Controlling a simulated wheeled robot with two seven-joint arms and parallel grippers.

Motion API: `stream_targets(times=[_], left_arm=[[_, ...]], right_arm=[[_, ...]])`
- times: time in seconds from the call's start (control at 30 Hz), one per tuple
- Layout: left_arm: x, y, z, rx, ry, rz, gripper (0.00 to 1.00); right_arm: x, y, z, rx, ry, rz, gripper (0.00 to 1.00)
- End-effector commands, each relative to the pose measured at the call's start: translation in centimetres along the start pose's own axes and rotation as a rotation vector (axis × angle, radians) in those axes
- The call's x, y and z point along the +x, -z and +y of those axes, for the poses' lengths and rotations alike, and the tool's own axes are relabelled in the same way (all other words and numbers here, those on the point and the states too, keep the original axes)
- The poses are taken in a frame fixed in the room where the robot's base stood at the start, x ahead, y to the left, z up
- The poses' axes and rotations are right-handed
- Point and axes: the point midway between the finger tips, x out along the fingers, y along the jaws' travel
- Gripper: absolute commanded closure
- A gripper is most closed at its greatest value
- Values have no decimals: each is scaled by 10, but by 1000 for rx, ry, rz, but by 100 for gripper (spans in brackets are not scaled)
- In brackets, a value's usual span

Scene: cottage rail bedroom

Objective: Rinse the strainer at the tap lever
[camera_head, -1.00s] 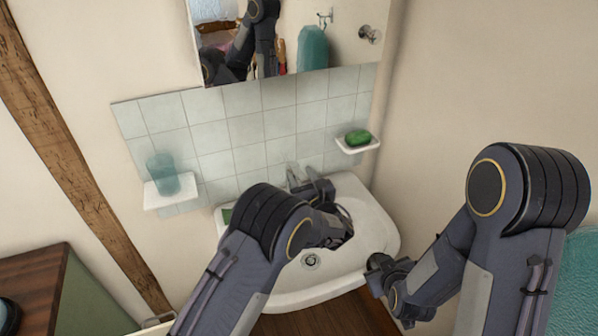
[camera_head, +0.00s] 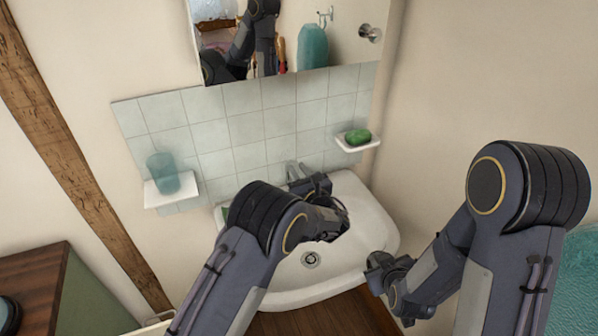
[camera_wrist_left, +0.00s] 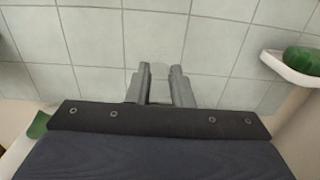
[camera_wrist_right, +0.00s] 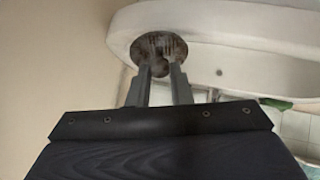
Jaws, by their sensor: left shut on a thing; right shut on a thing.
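The tap (camera_head: 293,171) is at the back of the white washbasin (camera_head: 350,268), below the tiles. My left gripper (camera_head: 318,184) is beside it; its fingers (camera_wrist_left: 160,72) point at the tiles in the left wrist view. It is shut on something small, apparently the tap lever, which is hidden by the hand. The strainer (camera_wrist_right: 150,42) is a dark, round, perforated piece at the fingertips of my right gripper (camera_wrist_right: 160,72), which is shut on it. In the head view my right gripper (camera_head: 376,268) is by the basin's right rim; the strainer cannot be made out there. No water is visible.
A shelf with green soap (camera_head: 358,137) is at the right of the tiles; a shelf with a blue-green tumbler (camera_head: 163,173) is at the left. A mirror (camera_head: 345,35) hangs above. The basin's front bowl around the drain (camera_head: 311,259) is clear.

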Motion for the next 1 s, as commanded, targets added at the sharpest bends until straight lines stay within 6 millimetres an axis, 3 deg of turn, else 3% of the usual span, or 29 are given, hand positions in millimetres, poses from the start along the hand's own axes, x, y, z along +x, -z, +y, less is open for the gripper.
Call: stream_targets(times=[0.47, 0.5, 0.63, 1.0], left_arm=[[2, -4, 0, -2, 0, 75, 100], [2, -4, 0, -2, 0, 75, 75], [2, -4, 0, -1, 0, 74, 58], [-4, -4, -1, 0, 1, 74, 58]], right_arm=[[4, -4, -1, 0, 0, 0, 100], [4, -4, -2, 0, 0, 0, 100], [4, -4, -1, 0, 0, 0, 100], [4, -4, -2, 0, 0, 0, 100]])
